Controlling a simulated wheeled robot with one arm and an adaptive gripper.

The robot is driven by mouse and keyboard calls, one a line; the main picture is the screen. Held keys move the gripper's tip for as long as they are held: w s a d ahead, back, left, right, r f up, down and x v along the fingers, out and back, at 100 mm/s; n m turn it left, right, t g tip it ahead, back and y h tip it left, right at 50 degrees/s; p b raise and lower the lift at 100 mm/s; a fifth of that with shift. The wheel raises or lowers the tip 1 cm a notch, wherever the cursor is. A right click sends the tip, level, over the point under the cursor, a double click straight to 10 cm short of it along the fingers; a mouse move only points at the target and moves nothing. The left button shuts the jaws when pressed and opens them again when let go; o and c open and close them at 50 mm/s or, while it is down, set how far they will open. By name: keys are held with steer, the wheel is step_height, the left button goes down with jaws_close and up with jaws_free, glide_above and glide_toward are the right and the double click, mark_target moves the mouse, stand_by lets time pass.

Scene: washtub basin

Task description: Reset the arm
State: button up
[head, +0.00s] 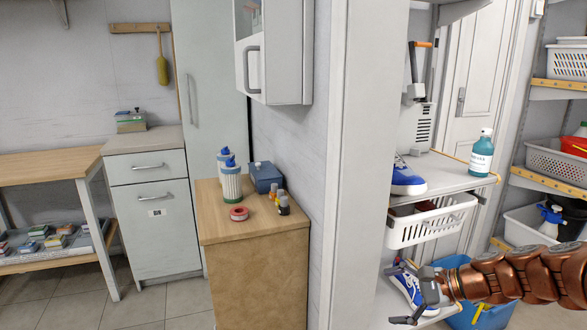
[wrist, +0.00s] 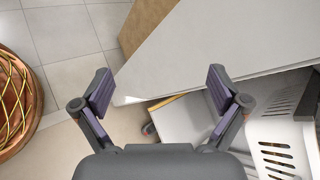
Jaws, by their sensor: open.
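My gripper (head: 392,295) is at the lower right of the head view, at the end of my copper-coloured arm. Its fingers point left, in front of a lower shelf with a blue-and-white shoe (head: 408,284). In the wrist view my gripper (wrist: 160,88) has its two dark fingers spread wide, with nothing between them. A white panel and floor tiles show beyond the fingers there. I cannot tell the exact gap between the gripper and the shoe.
A white wall edge (head: 362,160) stands left of the shelving. A shelf holds a blue shoe (head: 405,180) and a teal bottle (head: 481,154), with a white basket (head: 432,222) below. A wooden cabinet (head: 252,270) stands left. Tiled floor (head: 185,300) shows at lower left.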

steer(key=s+a+r+n+g+h+p, duration=0.2)
steer(key=s+a+r+n+g+p, duration=0.1)
steer(key=s+a+r+n+p, duration=0.35)
steer(key=s+a+r+n+g+h+p, duration=0.1)
steer(key=s+a+r+n+g+p, duration=0.25)
steer(key=s+r, duration=0.5)
steer(key=s+d+r+n+h+p, duration=0.2)
steer(key=s+r+n+h+p, duration=0.1)
steer(key=s+r+p, duration=0.2)
steer(key=s+d+r+n+h+p, duration=0.2)
steer(key=s+d+r+h+p, duration=0.1)
steer(key=s+p, duration=0.7)
steer(key=s+r+h, duration=0.1)
steer(key=s+r, duration=0.1)
steer(key=s, duration=0.1)
steer(key=shift+s+d+r+n, duration=0.3)
steer(key=shift+d+n, duration=0.05)
steer(key=shift+n, duration=0.05)
